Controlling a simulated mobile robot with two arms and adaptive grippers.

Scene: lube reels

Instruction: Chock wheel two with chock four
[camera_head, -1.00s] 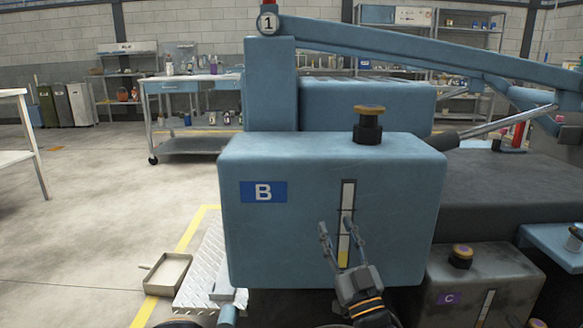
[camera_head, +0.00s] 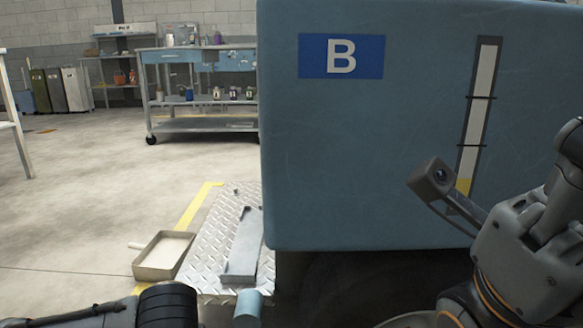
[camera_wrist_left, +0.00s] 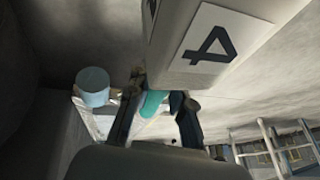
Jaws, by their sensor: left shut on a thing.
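In the left wrist view, chock four (camera_wrist_left: 185,60), a pale grey block with a black 4 on a white label (camera_wrist_left: 212,48), fills the top centre. My left gripper (camera_wrist_left: 158,108) has one finger on each side of a teal part (camera_wrist_left: 152,103) just below the block and is shut on it. My left gripper does not show in the head view; only a dark part of my arm shows at the bottom left. My right arm shows at the right of the head view, but I cannot make out its fingertips. No wheel numbered two can be made out.
A big blue tank B (camera_head: 410,130) fills the head view's right. Beside its base lie a checker plate (camera_head: 205,255), a grey bracket (camera_head: 243,250), a blue cylinder (camera_head: 248,308) and a shallow tray (camera_head: 163,257). Open floor lies left; a workbench (camera_head: 200,125) stands behind.

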